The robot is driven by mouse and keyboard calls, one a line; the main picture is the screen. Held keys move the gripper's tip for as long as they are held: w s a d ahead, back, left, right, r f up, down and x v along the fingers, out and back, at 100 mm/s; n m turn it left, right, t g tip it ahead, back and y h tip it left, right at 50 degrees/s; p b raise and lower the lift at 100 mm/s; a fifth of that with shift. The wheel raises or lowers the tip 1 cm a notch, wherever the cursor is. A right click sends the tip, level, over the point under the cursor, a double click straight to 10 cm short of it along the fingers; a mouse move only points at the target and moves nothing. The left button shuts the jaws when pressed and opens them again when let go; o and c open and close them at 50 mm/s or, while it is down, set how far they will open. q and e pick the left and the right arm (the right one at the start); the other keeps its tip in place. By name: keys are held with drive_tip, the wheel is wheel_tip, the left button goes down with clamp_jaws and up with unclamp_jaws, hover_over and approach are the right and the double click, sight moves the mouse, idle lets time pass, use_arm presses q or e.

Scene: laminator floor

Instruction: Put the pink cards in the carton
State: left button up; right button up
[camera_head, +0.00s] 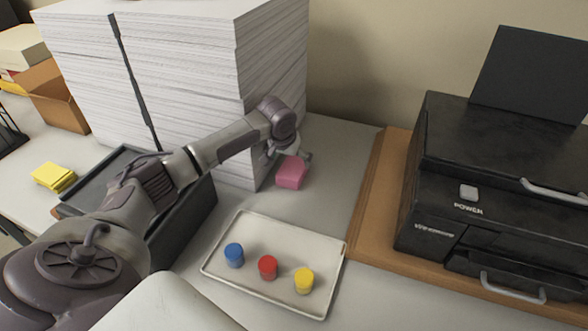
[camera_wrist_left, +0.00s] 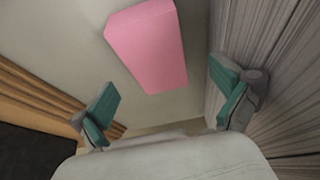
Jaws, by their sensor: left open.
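The pink cards (camera_head: 291,173) are a small pink stack on the table, beside the tall paper pile. In the left wrist view the pink cards (camera_wrist_left: 148,46) lie ahead of my fingertips, apart from them. My left gripper (camera_head: 290,150) is just behind and above the cards in the head view; its fingers are partly hidden by the wrist. In the wrist view my left gripper (camera_wrist_left: 166,112) is open and empty. My right gripper is not in view.
The tall white paper stack (camera_head: 170,75) stands close beside my left gripper. A white tray (camera_head: 222,272) holds blue, red and yellow pots. A black printer (camera_head: 430,165) on a wooden board is at right. Yellow cards (camera_head: 54,177) lie at left near a dark tray-like device (camera_head: 190,212).

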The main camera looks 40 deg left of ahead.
sight(294, 165)
use_arm(q)
drive_tip(key=shift+d+p+x, duration=0.2)
drive_tip(key=shift+p+x, duration=0.5)
drive_tip(key=shift+x, duration=1.85)
drive_tip(key=shift+w, duration=0.1)
drive_tip(key=c, duration=1.6)
drive_tip(key=shift+o, duration=0.2)
drive_tip(key=shift+r, duration=0.1)
